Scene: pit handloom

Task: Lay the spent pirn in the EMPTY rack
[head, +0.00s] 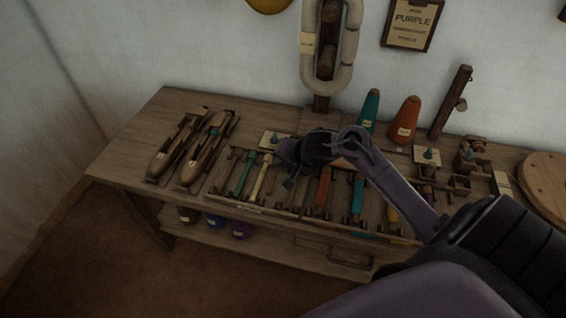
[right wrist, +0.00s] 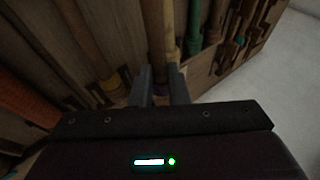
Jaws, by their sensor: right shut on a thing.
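My right gripper (head: 290,180) is low over the middle of the pirn racks on the bench. In the right wrist view its two fingers (right wrist: 162,88) are close together, shut on what looks like a thin pale pirn (right wrist: 168,42); its far end is hard to make out. In the rack left of the gripper lie a green pirn (head: 241,173) and a yellow pirn (head: 260,177). Right of it lie a red pirn (head: 323,187) and a teal pirn (head: 357,196). I cannot read which rack is marked EMPTY. My left gripper is out of view.
Two wooden shuttles (head: 176,149) lie at the left of the bench (head: 140,130). A teal cone (head: 369,108) and an orange cone (head: 404,120) stand at the back. A wooden post (head: 451,101) rises behind a small wooden device (head: 470,160) at the right.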

